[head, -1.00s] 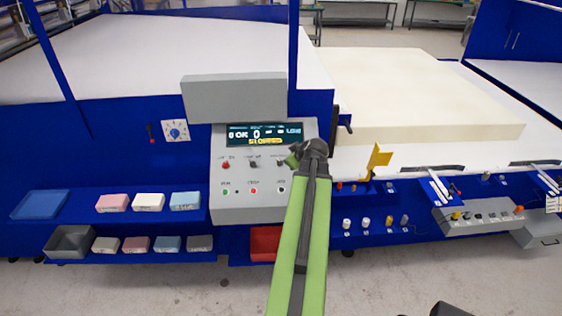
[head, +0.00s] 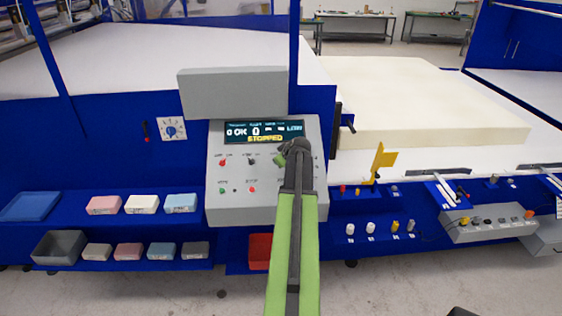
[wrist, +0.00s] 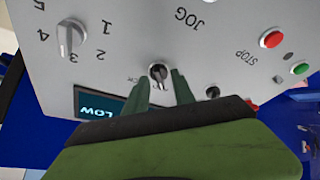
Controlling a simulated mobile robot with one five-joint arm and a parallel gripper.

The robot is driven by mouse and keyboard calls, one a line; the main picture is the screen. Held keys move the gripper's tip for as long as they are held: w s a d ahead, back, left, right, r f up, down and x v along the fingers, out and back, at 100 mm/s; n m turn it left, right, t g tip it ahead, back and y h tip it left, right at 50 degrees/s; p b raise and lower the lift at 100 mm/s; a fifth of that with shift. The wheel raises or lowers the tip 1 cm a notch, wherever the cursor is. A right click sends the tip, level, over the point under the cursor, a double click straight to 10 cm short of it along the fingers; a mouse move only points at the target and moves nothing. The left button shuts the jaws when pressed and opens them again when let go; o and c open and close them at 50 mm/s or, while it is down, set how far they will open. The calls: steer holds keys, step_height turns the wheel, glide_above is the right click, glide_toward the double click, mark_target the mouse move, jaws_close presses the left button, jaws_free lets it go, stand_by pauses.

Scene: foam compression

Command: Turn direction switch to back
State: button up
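The direction switch (wrist: 158,73) is a small dark and silver knob on the grey control panel (head: 232,206). In the wrist view a partly hidden label ending in "CK" is beside it. My gripper (wrist: 160,79) is open, its two green fingertips on either side of the switch's lower part. I cannot tell whether they touch it. In the head view my gripper (head: 280,159) is over the right part of the panel, and the switch is hidden behind it. The panel's display (head: 264,132) reads "STOPPED".
The wrist view shows a numbered dial (wrist: 70,40) to the left, and a red button (wrist: 271,39) and a green button (wrist: 300,68) to the right. A large cream foam block (head: 420,100) lies behind. Coloured sample blocks sit on shelves at left.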

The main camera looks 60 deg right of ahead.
jaws_close()
steer(key=shift+a+m, duration=0.1)
steer(key=shift+m, duration=0.2)
steer(key=m, duration=0.2)
steer(key=m+h+b, duration=0.1)
steer(key=m, duration=0.1)
steer(key=shift+w+a+g+h, duration=0.1)
steer(key=shift+g+h, duration=0.2)
steer(key=m+g+h, duration=0.1)
steer(key=m, duration=0.3)
steer(key=m+g, duration=0.1)
steer(key=m, duration=0.2)
steer(key=m+g, duration=0.1)
steer(key=m, duration=0.1)
steer(key=shift+m+h, duration=0.4)
steer(key=shift+w+m+g+p, duration=0.1)
steer(key=shift+m+g+p, duration=0.35)
steer(key=shift+m, duration=1.05)
jaws_free()
